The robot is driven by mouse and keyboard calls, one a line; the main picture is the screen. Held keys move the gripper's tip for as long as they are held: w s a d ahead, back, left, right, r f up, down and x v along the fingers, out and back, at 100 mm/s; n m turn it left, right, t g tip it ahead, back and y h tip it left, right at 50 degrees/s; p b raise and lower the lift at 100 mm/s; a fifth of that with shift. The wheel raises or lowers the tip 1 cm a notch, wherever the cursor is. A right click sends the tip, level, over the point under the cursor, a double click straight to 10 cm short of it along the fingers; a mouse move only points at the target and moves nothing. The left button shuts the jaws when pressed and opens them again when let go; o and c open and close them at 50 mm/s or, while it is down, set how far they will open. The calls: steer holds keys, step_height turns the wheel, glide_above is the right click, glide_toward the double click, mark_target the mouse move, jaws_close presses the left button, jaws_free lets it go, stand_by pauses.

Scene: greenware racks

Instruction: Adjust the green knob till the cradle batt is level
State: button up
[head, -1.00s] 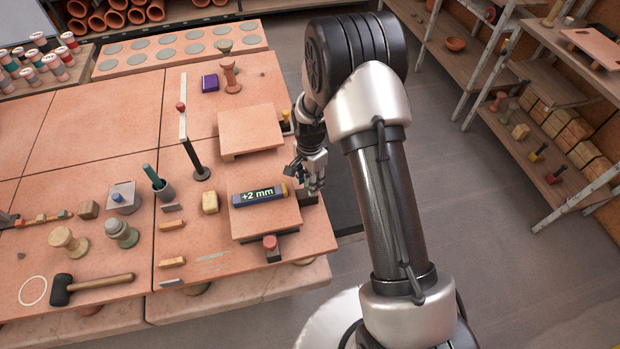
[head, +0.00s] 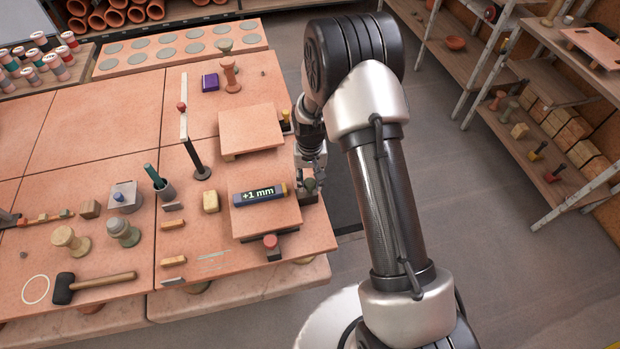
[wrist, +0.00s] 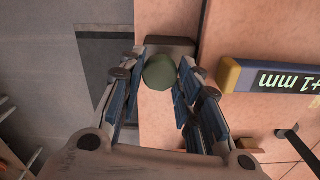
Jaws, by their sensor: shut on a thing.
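The cradle batt (head: 262,218) is a square terracotta slab near the table's right edge. A level gauge (head: 260,193) lies on it and reads "+1 mm"; it also shows in the wrist view (wrist: 240,76). The green knob (wrist: 160,73) is a dark green round cap in front of a dark block, at the batt's right side. In the head view the knob (head: 309,185) is partly hidden under my gripper. My gripper (wrist: 162,82) points down at it with one finger on each side, shut on the knob.
A red knob (head: 270,241) sits at the batt's front edge. A second raised batt (head: 250,130) lies behind, with a thin post (head: 196,160) at its left. A yellow block (head: 211,201) stands left of the cradle batt.

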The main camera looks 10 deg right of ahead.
mark_target(310, 182)
steer(key=n, duration=0.5)
steer(key=shift+n, duration=0.3)
steer(key=n, duration=0.5)
steer(key=shift+n, duration=0.3)
steer(key=o, duration=1.1)
step_height(310, 182, up, 12)
steer(key=shift+r, duration=0.1)
stand_by(0.4)
